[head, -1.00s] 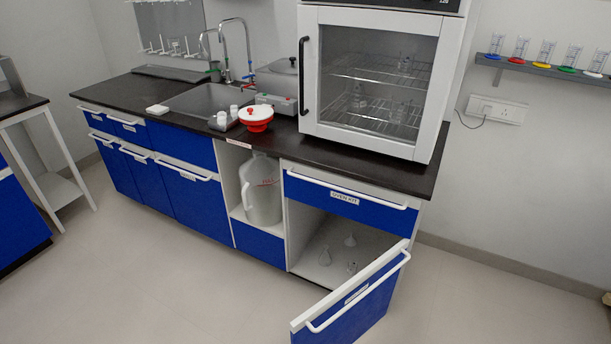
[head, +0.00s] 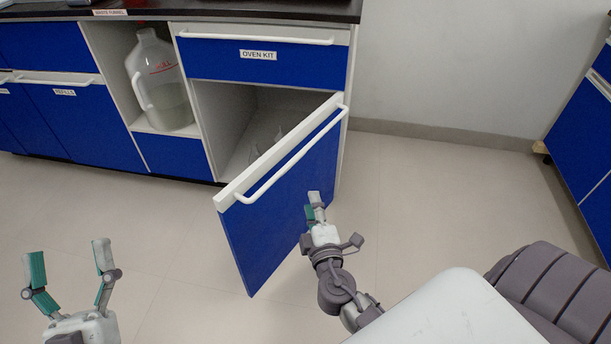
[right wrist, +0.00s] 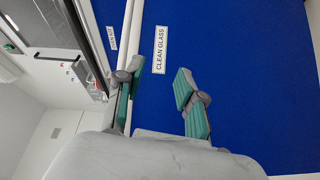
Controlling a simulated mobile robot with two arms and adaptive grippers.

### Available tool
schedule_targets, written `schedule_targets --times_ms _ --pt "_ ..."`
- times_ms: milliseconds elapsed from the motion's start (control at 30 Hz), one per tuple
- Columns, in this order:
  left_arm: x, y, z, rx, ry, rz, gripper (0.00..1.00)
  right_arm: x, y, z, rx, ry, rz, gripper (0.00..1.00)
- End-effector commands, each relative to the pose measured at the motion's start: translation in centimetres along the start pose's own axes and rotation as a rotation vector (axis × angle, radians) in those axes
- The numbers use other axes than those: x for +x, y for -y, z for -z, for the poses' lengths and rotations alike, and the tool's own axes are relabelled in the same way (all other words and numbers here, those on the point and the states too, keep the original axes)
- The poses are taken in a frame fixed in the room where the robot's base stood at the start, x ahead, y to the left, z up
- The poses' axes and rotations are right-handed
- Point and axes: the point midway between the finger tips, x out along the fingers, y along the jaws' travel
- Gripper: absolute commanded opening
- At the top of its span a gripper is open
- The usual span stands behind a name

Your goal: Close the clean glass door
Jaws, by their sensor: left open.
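The clean glass door (head: 285,205) is a blue panel with a white top edge, swung open from the lower cabinet. Its white bar handle (head: 290,156) runs along the top of its outer face. My right gripper (head: 316,205) is in front of the outer face, below the handle; contact cannot be told. In the right wrist view its fingers (right wrist: 158,82) are apart with nothing visible between them, and the "CLEAN GLASS" label (right wrist: 160,50) is on the blue panel (right wrist: 240,70) beyond. My left gripper (head: 68,265) is open and empty, left of the door.
The cabinet interior (head: 240,115) holds glassware, partly hidden by the door. Above it is the shut "OVEN KIT" drawer (head: 220,62). A large jug (head: 160,80) stands in the open niche to the left. Another blue cabinet (head: 590,140) is at the right edge. The floor (head: 190,235) left of the door is clear.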

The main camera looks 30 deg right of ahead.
Motion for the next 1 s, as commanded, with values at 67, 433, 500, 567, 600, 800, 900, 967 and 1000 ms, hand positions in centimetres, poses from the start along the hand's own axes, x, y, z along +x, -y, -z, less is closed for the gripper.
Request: schedule_targets --times_ms 67,433,500,567,600,800,900,967,1000 --pt "-0.6 -0.1 2.6 -0.003 -0.099 -0.002 0.79 -0.1 -1.5 0.0 -0.022 -0.002 -0.087 0.38" --pt "0.0 0.1 4.3 0.000 -0.070 0.002 0.79 2.7 -5.0 0.3 -0.043 -0.002 -0.160 0.38" --pt "0.1 0.1 3.5 0.002 -0.024 0.004 0.79 4.2 -5.2 0.3 -0.045 -0.001 -0.161 0.38" --pt "0.1 0.2 2.8 0.004 0.019 0.006 0.79 5.5 -5.4 0.3 -0.045 -0.001 -0.160 0.38" --pt "0.1 0.3 2.4 0.005 0.041 0.006 0.79 6.4 -5.5 0.4 -0.044 -0.002 -0.159 0.38" --pt "-0.1 0.5 0.9 0.008 0.122 0.010 0.79 10.3 -6.0 0.3 -0.045 -0.002 -0.157 0.38" --pt "-0.1 0.5 0.7 0.009 0.135 0.010 0.79 11.7 -6.1 0.3 -0.044 -0.002 -0.157 0.38" --pt "-0.1 0.5 0.6 0.009 0.139 0.011 0.79 12.4 -6.1 0.3 -0.045 -0.002 -0.156 0.38" --pt "-0.1 0.5 0.6 0.009 0.142 0.011 0.79 12.7 -6.2 0.3 -0.045 -0.002 -0.156 0.38"
